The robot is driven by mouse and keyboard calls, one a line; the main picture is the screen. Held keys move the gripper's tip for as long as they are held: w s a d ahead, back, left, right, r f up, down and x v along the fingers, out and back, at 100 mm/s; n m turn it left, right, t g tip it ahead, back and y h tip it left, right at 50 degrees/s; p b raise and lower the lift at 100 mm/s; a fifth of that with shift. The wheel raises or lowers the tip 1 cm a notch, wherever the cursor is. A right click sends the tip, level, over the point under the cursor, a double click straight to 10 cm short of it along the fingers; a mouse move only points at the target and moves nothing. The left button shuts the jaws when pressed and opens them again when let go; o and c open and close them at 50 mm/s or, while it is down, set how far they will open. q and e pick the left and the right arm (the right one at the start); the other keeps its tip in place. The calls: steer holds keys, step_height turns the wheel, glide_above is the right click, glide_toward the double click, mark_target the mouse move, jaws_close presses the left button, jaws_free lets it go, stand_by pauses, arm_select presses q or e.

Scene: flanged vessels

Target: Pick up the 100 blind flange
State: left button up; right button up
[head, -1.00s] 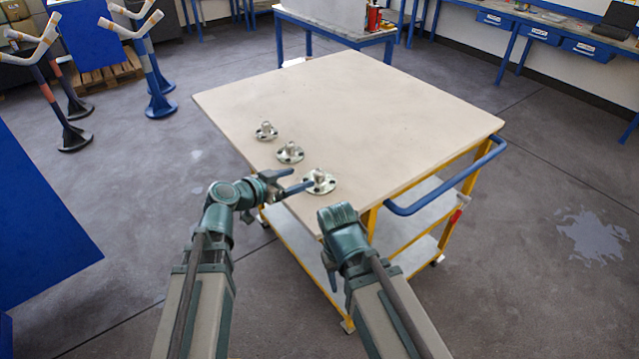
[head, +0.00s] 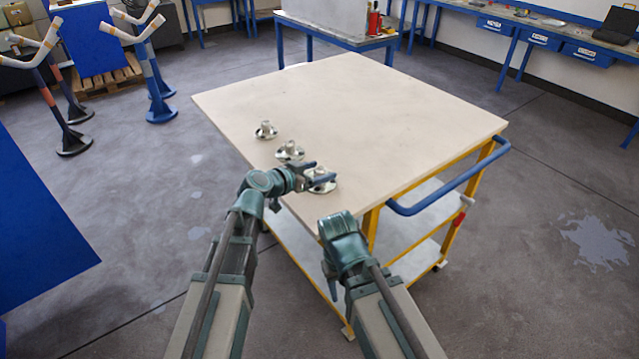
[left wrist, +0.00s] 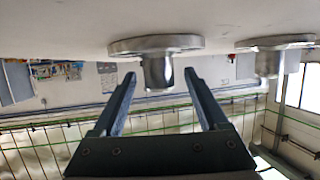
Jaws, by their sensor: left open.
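Three silvery round flanges, each with an upright knob, stand in a row along the left edge of the trolley table: a far one (head: 265,132), a middle one (head: 290,152) and the nearest one (head: 322,186), which looks largest. No size marking is legible. My left gripper (head: 322,173) is open at the nearest flange and partly covers it. In the left wrist view, which is upside down, this flange's knob (left wrist: 158,72) appears between the open fingertips (left wrist: 160,75); no grip shows. A second flange (left wrist: 270,60) is to the right. My right arm's wrist shows, but its fingers do not.
The pale table top (head: 370,115) is clear beyond the flanges. A blue handle (head: 445,185) runs along the trolley's right side. A blue panel (head: 40,220) stands at the left. Workbenches (head: 340,30) line the back.

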arm_select(q)
steer(key=shift+w+d, duration=0.1)
steer(key=shift+c, duration=0.3)
jaws_close()
stand_by(1.1)
